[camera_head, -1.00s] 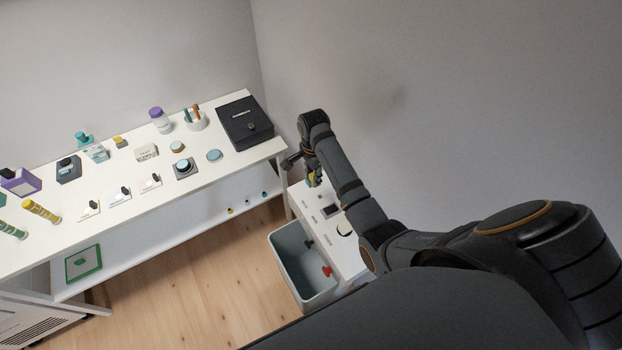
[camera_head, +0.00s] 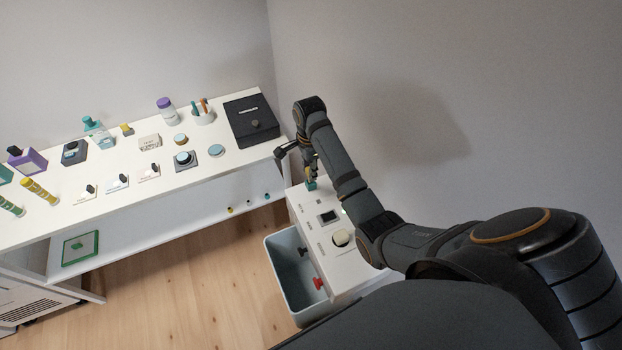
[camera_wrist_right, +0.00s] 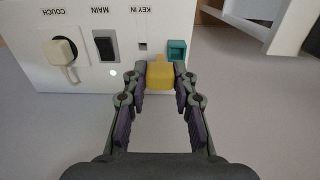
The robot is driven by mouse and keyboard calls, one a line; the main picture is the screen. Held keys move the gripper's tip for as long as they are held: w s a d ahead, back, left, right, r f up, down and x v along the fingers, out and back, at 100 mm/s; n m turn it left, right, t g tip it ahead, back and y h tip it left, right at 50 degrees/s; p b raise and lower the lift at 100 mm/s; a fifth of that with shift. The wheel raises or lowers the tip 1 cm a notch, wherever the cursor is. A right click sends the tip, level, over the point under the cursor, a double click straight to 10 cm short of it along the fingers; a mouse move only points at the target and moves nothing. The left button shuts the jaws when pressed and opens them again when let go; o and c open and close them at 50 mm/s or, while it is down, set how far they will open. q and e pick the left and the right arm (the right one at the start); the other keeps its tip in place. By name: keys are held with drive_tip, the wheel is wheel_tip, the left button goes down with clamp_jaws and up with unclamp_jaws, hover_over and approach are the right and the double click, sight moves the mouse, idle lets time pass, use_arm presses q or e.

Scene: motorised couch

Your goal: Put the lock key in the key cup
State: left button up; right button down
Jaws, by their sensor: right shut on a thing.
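The lock key (camera_wrist_right: 160,74) is a yellow piece held between the fingertips of my right gripper (camera_wrist_right: 162,80) in the right wrist view. The key cup (camera_wrist_right: 177,50) is a small teal square holder on the white control box, just beyond the key and slightly to its right. In the head view, my right gripper (camera_head: 309,170) points down at the far end of the box, close above the teal cup (camera_head: 311,185). The key looks outside the cup; I cannot tell whether they touch. My left gripper is not in view.
The white control box (camera_head: 345,268) carries a KEY IN slot (camera_wrist_right: 143,46), a black MAIN switch (camera_wrist_right: 105,46) and a cream COUCH knob (camera_wrist_right: 60,51). A grey bin (camera_head: 285,280) stands beside it. A white table (camera_head: 220,166) with several objects is at left.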

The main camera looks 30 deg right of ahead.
drive_tip(key=w+f, duration=0.1)
drive_tip(key=w+d+f, duration=0.1)
drive_tip(key=f, duration=0.1)
drive_tip(key=w+d+f, duration=0.1)
drive_tip(key=shift+f, duration=0.35)
wheel_tip(320, 180, down, 3)
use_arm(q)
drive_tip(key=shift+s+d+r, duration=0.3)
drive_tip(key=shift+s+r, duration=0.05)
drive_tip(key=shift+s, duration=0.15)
use_arm(e)
drive_tip(key=shift+f, duration=0.1)
drive_tip(key=shift+f, duration=0.1)
drive_tip(key=c, duration=1.1)
unclamp_jaws()
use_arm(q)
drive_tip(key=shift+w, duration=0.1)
use_arm(e)
drive_tip(key=shift+o, duration=0.2)
